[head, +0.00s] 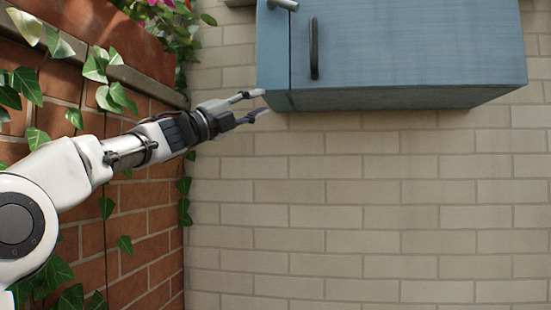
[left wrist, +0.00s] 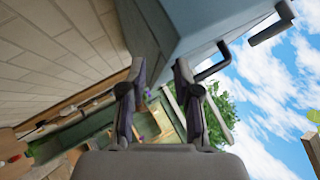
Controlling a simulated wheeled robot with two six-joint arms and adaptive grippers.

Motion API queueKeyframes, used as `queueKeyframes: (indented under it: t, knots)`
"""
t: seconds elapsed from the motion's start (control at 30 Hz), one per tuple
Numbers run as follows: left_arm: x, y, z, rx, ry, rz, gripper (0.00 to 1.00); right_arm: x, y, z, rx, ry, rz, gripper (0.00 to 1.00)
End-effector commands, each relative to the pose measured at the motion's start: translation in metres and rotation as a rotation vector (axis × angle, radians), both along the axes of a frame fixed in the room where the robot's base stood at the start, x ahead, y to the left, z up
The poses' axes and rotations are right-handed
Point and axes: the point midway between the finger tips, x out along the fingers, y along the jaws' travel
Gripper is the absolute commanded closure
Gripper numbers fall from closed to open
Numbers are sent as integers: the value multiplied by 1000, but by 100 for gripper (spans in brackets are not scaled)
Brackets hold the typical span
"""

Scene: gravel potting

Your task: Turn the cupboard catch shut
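The blue cupboard (head: 410,45) hangs on the wall at the top of the head view. Its light grey catch (head: 284,4) is cut off by the top edge, so its full turn cannot be read. A dark upright handle (head: 314,48) sits below and right of it. My left gripper (head: 259,103) is open and empty at the cupboard's lower left corner, below the catch. In the left wrist view its fingers (left wrist: 160,68) are apart, with the cupboard (left wrist: 190,22) beyond. Two dark bars stick out there; I cannot tell which is the catch. My right gripper is not in view.
A cream brick wall (head: 380,210) lies behind and below the cupboard, with free room in front. A red brick wall (head: 150,215) with ivy (head: 95,65) stands close to my left arm. Pink flowers (head: 170,5) show at the top left.

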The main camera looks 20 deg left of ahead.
Motion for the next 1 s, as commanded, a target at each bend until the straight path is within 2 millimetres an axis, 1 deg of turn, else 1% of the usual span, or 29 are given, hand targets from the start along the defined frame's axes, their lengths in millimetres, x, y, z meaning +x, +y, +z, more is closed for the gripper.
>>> queueKeyframes:
  t: [0.03,0.2,0.4,0.5,0.6,0.7,1.0]
  knots:
    - [8,-3,-11,-12,24,-9,68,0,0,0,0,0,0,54]
    - [29,-10,-44,-63,98,-37,68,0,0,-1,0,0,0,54]
    - [51,-19,-84,-122,184,-64,68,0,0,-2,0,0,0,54]
    - [59,-22,-99,-147,217,-74,68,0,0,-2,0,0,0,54]
    - [63,-23,-109,-162,237,-79,68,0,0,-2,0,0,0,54]
    - [65,-24,-113,-168,245,-81,68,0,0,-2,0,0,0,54]
    - [65,-24,-113,-169,246,-82,68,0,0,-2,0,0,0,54]
